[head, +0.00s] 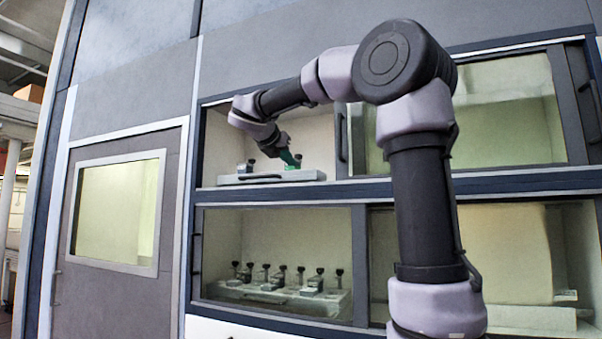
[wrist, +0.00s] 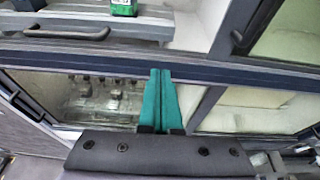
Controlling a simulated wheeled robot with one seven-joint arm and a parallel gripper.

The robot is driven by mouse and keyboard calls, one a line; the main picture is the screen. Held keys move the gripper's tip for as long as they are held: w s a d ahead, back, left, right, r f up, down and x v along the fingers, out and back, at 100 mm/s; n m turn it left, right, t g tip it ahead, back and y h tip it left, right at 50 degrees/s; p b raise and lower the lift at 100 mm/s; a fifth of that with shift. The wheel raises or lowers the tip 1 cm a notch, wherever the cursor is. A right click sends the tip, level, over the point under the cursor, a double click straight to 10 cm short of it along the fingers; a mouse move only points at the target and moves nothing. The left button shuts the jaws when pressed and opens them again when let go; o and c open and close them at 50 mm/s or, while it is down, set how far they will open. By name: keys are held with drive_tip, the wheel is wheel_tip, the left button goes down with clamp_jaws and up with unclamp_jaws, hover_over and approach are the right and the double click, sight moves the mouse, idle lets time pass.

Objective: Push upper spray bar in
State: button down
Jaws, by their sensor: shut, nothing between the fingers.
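The upper spray bar (head: 300,176) is a pale grey bar with a dark pull handle on its front. It lies at the sill of the open upper left bay, with small dark-knobbed fittings on it. In the wrist view, the bar (wrist: 140,27) crosses the top left, with its handle (wrist: 66,33). My gripper (head: 290,158) is in front of the bay near the bar's right part; its exact gap to the bar is unclear. In the wrist view, its green fingers (wrist: 160,72) are together and empty, pointing toward the bar across the blue frame rail.
A green block-like item (wrist: 124,7) sits on the bar. Below, behind glass, a lower bar (head: 275,295) carries several knobbed fittings. The upper right glass panel (head: 510,110) is beside the open bay. A grey door (head: 115,210) with a window stands left.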

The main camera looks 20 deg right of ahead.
sight(310, 175)
drive_tip(key=x, duration=1.3)
drive_tip(key=shift+d+r, duration=0.1)
drive_tip(key=shift+r, duration=0.3)
drive_tip(key=shift+w+d, duration=0.25)
drive_tip(key=shift+w, duration=0.05)
drive_tip(key=w+d, duration=0.3)
drive_tip(key=shift+d, duration=0.1)
drive_tip(key=shift+r, duration=0.15)
